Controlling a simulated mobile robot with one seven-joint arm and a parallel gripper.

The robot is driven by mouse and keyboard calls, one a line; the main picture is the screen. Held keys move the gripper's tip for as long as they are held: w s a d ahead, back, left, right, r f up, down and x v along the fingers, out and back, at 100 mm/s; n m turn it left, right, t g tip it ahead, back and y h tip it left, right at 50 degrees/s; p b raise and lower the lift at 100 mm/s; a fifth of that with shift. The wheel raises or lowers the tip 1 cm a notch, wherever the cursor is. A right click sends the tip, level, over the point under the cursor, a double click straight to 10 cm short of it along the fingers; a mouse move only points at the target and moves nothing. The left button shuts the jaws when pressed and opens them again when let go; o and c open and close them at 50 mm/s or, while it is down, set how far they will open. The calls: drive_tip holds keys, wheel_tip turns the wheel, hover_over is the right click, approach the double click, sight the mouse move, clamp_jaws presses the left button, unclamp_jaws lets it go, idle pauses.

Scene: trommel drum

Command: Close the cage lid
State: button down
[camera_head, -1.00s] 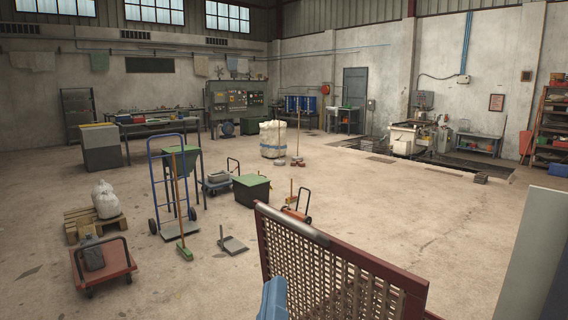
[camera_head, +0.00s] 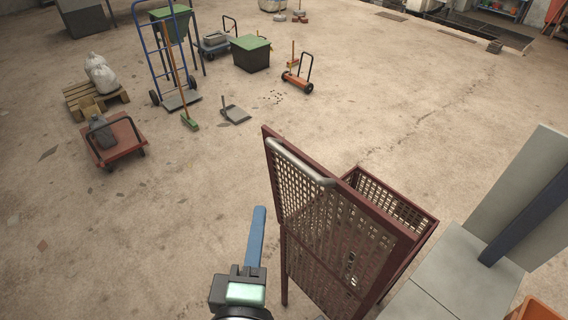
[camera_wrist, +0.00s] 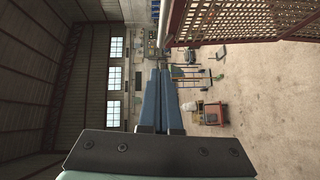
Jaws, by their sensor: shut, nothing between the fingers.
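The cage lid (camera_head: 325,220) is a red-brown framed mesh panel standing steeply up, open, with a grey bar handle (camera_head: 300,162) along its upper part. The cage (camera_head: 402,205), with mesh walls, shows behind it to the right, partly hidden by the lid. My gripper (camera_head: 259,212) has blue fingers, shut and empty. In the head view it is just left of the lid, with a gap seen between them. The wrist view shows the fingers (camera_wrist: 163,74) together, with the lid mesh (camera_wrist: 250,18) at upper right.
Grey panels (camera_head: 445,275) stand close to the cage on the right, with an orange bin (camera_head: 535,310) at the corner. A red cart (camera_head: 113,145), a pallet (camera_head: 95,98), a blue hand truck (camera_head: 165,60) and a dustpan (camera_head: 234,114) are farther off. Floor left of the lid is clear.

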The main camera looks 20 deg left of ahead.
drive_tip(key=p, duration=0.3)
approach(285, 157)
drive_tip(key=w+a, duration=0.2)
drive_tip(key=a, duration=0.1)
drive_tip(key=shift+w+d+f+p, duration=0.1)
drive_tip(key=shift+w+d+p, duration=0.3)
drive_tip(key=shift+w, duration=0.5)
drive_tip(key=shift+w+d+f+p, duration=0.1)
drive_tip(key=shift+w+d+p, duration=0.15)
drive_tip(key=shift+w+d, duration=0.5)
drive_tip(key=shift+w+a, duration=0.25)
